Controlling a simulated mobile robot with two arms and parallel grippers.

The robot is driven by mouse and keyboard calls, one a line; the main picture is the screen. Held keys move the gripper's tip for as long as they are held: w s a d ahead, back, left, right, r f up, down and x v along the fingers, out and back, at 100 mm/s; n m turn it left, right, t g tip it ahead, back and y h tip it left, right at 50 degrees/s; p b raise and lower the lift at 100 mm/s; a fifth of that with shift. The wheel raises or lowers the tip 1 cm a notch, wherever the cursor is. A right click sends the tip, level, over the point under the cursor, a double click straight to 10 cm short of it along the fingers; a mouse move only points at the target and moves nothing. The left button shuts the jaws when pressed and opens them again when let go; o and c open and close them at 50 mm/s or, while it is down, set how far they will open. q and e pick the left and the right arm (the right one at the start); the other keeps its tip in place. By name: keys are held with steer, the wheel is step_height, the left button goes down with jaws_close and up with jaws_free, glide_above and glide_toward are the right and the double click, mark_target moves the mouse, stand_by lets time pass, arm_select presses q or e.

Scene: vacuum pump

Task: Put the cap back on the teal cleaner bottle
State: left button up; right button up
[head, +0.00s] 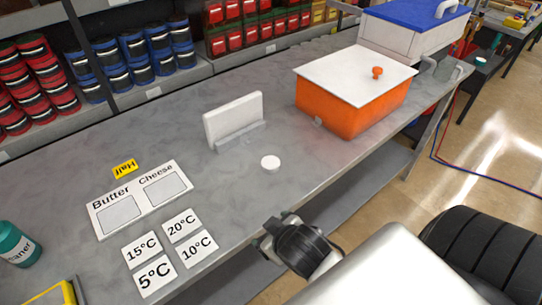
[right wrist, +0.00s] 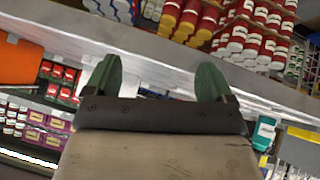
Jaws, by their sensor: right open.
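The teal cleaner bottle (head: 16,245) stands at the left edge of the head view, partly cut off by the frame. It also shows at the right of the right wrist view (right wrist: 263,133). A small white round piece (head: 270,162), which looks like the cap, lies on the grey table in front of the white upright block. My right gripper (head: 270,238) is at the table's front edge, nearer to me than the white piece and apart from it. In the right wrist view its two green fingers (right wrist: 158,78) are wide apart with nothing between them. My left gripper is out of view.
An orange box (head: 345,108) with a white lid stands right of the white block (head: 233,118). Butter and Cheese panel (head: 140,197), temperature cards (head: 170,248) and a yellow-edged object (head: 62,292) lie at the left. Spool shelves (head: 120,90) line the back. Table around the white piece is clear.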

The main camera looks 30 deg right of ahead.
steer(key=w+r, duration=0.1)
steer(key=w+r+t, duration=0.1)
steer(key=w, duration=0.1)
steer(key=w+d+r+t, duration=0.1)
steer(key=shift+w+r, duration=0.1)
steer(key=shift+w, duration=0.15)
steer(key=w+a+r+n+t+y, duration=0.3)
steer(key=w+a+r+n+t, duration=0.15)
steer(key=w+r+t, duration=0.45)
steer(key=a+r+n+g+y, duration=0.3)
steer(key=a+n+g+y, duration=0.2)
steer(key=n+y, duration=0.45)
steer(key=a+r+n+g+y, duration=0.4)
steer(key=a+n+g+y, duration=0.15)
steer(key=n, duration=0.75)
steer(key=w+d+f+n+g+h, duration=0.3)
steer(key=d+f+n+g+h, duration=0.4)
steer(key=d+f+g+h, duration=0.15)
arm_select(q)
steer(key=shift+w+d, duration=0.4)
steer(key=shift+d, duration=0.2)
arm_select(e)
steer(key=w+d+m+h, duration=0.1)
steer(key=d+h, duration=0.7)
steer(key=d, duration=0.8)
steer(key=shift+w+d+r+m+g, duration=0.2)
steer(key=shift+w+d+m+g, duration=0.15)
steer(key=shift+m, duration=0.45)
